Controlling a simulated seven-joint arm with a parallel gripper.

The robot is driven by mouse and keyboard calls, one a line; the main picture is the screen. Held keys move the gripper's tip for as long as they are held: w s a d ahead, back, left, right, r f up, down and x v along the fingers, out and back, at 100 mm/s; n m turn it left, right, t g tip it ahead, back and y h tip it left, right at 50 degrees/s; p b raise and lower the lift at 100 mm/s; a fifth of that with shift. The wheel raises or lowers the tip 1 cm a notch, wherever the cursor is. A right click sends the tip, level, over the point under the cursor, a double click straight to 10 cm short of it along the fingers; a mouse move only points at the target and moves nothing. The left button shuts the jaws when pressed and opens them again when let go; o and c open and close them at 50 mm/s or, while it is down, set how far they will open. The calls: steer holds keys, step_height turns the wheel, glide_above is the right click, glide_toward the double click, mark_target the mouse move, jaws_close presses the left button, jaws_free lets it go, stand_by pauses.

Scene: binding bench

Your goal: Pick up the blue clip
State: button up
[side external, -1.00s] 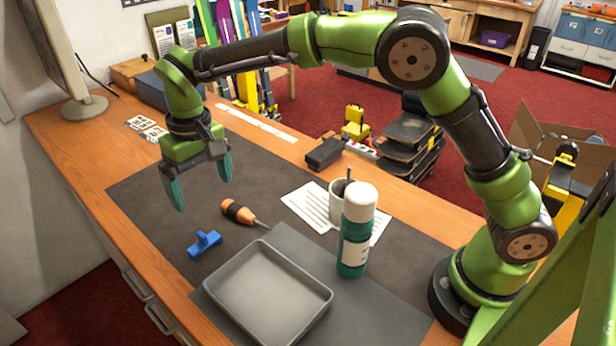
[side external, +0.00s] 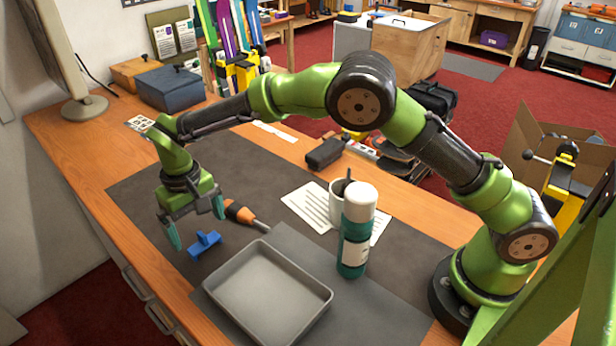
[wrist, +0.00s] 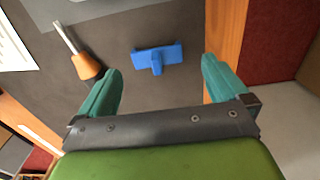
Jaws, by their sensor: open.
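The blue clip (side external: 205,244) lies on the dark mat, left of the grey tray. In the wrist view the blue clip (wrist: 157,58) sits ahead of the fingertips and between their lines, with bare mat around it. My gripper (side external: 197,228) is open and empty, with teal fingers. It is above the mat close to the clip, and in the side view one finger is left of the clip and the other is just above and right of it. Both fingers (wrist: 160,80) show in the wrist view, apart from the clip.
An orange-handled screwdriver (side external: 240,213) lies close to the clip. The grey tray (side external: 268,290) is to the right. A teal bottle (side external: 355,235), a white cup (side external: 338,200) and a paper sheet (side external: 303,207) stand or lie beyond it. The mat's far left part is clear.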

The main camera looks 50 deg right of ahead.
mark_target(201, 234)
steer(key=shift+w+d+f, duration=0.15)
steer(key=shift+f, duration=1.25)
steer(key=shift+w+d+f, duration=0.1)
steer(key=shift+w+f, duration=0.05)
steer(key=shift+f, duration=1.2)
steer(key=shift+c, duration=0.5)
steer(key=c, duration=0.9)
steer(key=shift+o, duration=0.2)
steer(key=shift+r, duration=0.1)
